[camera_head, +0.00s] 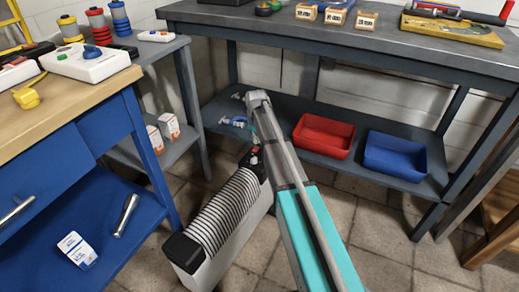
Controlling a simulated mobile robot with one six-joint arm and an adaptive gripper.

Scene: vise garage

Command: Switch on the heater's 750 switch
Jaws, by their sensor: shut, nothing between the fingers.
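The heater (224,222) stands on the tiled floor, with a white body, black end caps and a ribbed top. At its far end is a small dark control area with a red part (255,150). The switch labels are too small to read, so I cannot tell which is the 750 switch or its state. My arm reaches from the lower right over the heater's far end and bends down there. My gripper (253,142) is shut and empty close to this end, mostly hidden by my arm. I cannot tell if it touches a switch.
A dark workbench (390,52) stands behind, with a red bin (323,136) and a blue bin (395,154) on its lower shelf. A blue cabinet with a wooden top (70,115) is close on the left. Floor is free right of my arm.

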